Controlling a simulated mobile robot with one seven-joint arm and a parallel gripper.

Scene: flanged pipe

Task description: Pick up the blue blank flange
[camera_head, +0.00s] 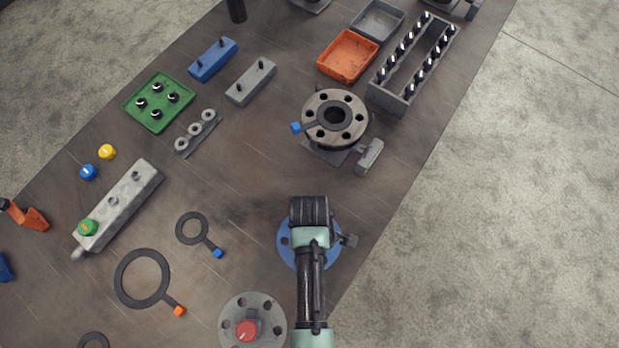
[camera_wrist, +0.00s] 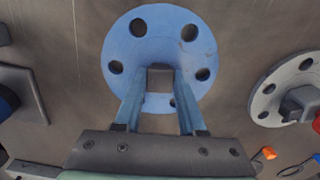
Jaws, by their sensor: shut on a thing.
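The blue blank flange (camera_wrist: 140,43) is a round disc with several bolt holes and a raised square grip at its middle. In the head view the blue flange (camera_head: 287,254) lies mostly hidden under my arm, near the table's right edge. My gripper (camera_wrist: 160,78) is over the flange's centre in the wrist view, its two fingers closed on the square grip. In the head view my arm hides the fingers. I cannot tell whether the flange touches the table.
A grey flange with a red knob (camera_head: 248,331) lies to the lower left of the blue one. Ring gaskets (camera_head: 192,228) lie farther left. A flanged pipe (camera_head: 335,118) stands above, beside a grey rack (camera_head: 412,62). The table's right edge is close.

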